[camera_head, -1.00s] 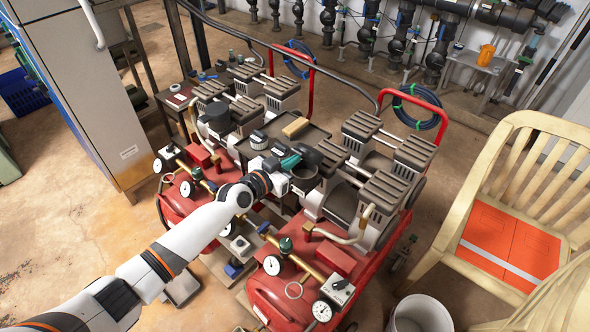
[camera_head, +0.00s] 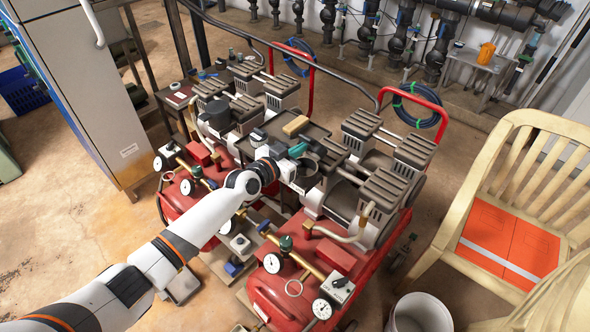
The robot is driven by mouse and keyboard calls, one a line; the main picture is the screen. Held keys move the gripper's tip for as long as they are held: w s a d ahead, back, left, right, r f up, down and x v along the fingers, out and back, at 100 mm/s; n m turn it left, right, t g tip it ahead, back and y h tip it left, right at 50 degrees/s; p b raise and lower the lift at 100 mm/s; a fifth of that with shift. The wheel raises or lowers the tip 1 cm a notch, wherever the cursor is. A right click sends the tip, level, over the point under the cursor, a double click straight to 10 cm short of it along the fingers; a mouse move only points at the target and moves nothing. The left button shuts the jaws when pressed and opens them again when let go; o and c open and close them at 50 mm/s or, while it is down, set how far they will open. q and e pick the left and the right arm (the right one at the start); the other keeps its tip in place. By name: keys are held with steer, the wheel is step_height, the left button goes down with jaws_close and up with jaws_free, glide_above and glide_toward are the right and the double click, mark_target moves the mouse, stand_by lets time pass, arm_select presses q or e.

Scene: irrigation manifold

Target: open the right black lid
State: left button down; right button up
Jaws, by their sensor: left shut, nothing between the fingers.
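My left arm comes in from the lower left, and my left gripper (camera_head: 287,169) is at the middle of the red machines. It is shut and empty, close to the left side of a round black canister (camera_head: 306,180) on the right machine. The canister's dark rim and round top show, partly hidden by the gripper. A dark flap-like piece (camera_head: 334,150) stands just behind it; I cannot tell whether this is the right black lid. Another round black canister (camera_head: 216,120) stands on the left machine, its top covered. My right gripper is not in view.
A dark tray (camera_head: 317,133) behind the gripper holds a tan block (camera_head: 295,125). A teal item (camera_head: 298,150) lies near the gripper. Ribbed grey cylinder heads (camera_head: 384,190) stand close at right. A cream chair (camera_head: 450,215) and white bucket (camera_head: 420,314) are farther right.

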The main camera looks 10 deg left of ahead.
arm_select(q)
steer(key=shift+w+d+r+b, duration=0.15)
steer(key=shift+w+d+r, duration=0.15)
steer(key=shift+w, duration=0.25)
steer(key=shift+w+d+r+b, duration=0.2)
steer(key=shift+w+d, duration=0.2)
steer(key=shift+w, duration=0.15)
steer(key=shift+b+x, duration=0.8)
steer(key=shift+x, duration=0.15)
steer(key=shift+s+a+r+p, duration=0.3)
steer(key=shift+s+p, duration=0.1)
steer(key=shift+p, duration=0.2)
steer(key=shift+p+v, duration=0.75)
steer(key=shift+v, duration=0.3)
steer(key=p, duration=0.4)
glide_toward(305, 140)
steer(key=shift+w+f, duration=0.1)
steer(key=shift+w, duration=0.3)
